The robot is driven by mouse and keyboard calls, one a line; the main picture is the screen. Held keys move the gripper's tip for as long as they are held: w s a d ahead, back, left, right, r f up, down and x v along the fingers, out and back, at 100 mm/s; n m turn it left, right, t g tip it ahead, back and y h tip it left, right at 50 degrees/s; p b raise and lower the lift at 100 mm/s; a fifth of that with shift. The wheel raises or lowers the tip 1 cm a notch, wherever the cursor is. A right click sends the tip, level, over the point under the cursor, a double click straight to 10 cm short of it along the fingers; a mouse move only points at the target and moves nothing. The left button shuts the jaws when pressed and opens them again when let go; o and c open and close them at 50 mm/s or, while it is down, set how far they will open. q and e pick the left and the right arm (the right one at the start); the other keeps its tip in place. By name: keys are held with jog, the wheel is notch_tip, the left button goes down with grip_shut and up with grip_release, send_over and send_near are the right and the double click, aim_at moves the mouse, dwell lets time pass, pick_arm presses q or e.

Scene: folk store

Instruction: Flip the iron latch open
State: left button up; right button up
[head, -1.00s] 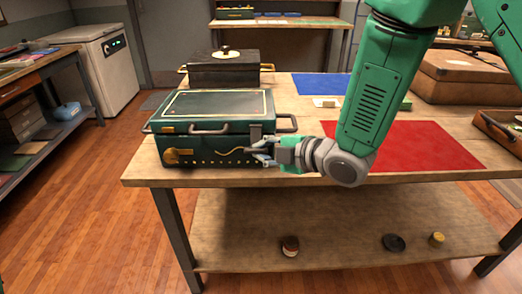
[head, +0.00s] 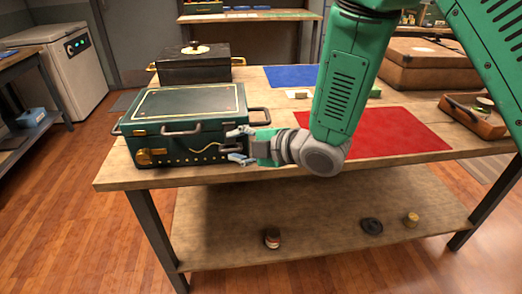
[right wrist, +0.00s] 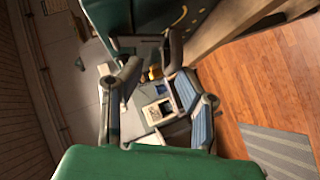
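A dark green case (head: 190,102) with gold trim and a dark handle on its front stands shut near the table's left front edge. The iron latch is at the right end of the case's front, mostly hidden behind my gripper fingers; I cannot tell its position. My right gripper (head: 236,146) is at that front right corner, fingers spread one above the other, with nothing seen between them. Whether a fingertip touches the latch is unclear. In the right wrist view the gripper (right wrist: 152,80) is also open, with the case (right wrist: 180,14) at the top. My left gripper is not in view.
A black box (head: 193,69) with gold handles stands behind the case. A red mat (head: 395,135) and a blue mat (head: 291,76) lie on the wooden table (head: 120,178). Brown cases (head: 425,65) stand at the right. Small items lie on the lower shelf (head: 315,232).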

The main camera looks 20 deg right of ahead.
jog(key=s+f+p+v, duration=0.1)
jog(key=f+p+v, duration=0.1)
jog(key=p+v, duration=0.7)
jog(key=v, duration=0.6)
jog(key=shift+s+f, duration=0.2)
jog(key=shift+f, duration=0.15)
dwell(1.0)
jog(key=shift+o, duration=0.4)
